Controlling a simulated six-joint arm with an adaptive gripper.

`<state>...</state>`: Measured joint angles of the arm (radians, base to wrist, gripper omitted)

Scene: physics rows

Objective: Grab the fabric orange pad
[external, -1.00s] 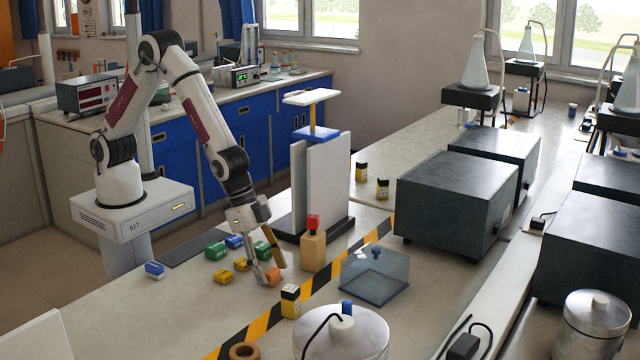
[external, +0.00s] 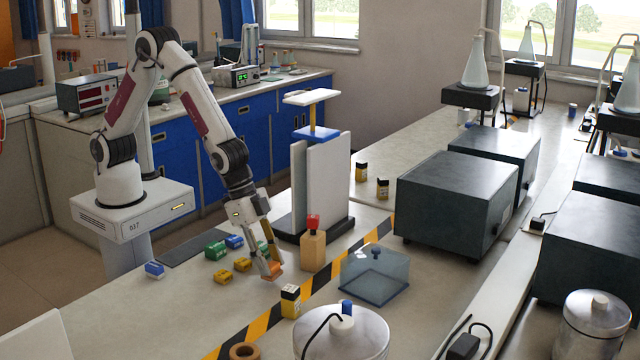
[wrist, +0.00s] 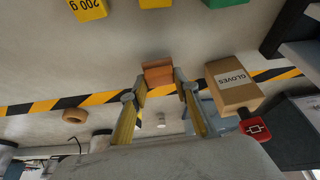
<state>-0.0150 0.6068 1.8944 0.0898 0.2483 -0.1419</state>
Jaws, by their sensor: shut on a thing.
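The orange pad (external: 270,271) is a small block-like piece between my fingertips, just above or at the bench top. My gripper (external: 271,268) is shut on it. In the wrist view the pad (wrist: 158,73) sits between the two fingertips of my gripper (wrist: 160,88), with a finger at each side. I cannot tell clearly whether the pad still touches the bench.
A cardboard gloves box (external: 313,250) with a red top stands close right of my gripper. Yellow blocks (external: 242,265), green blocks (external: 215,250) and blue blocks lie to the left. A striped tape line (external: 265,323) and a yellow-black bottle (external: 290,301) are in front.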

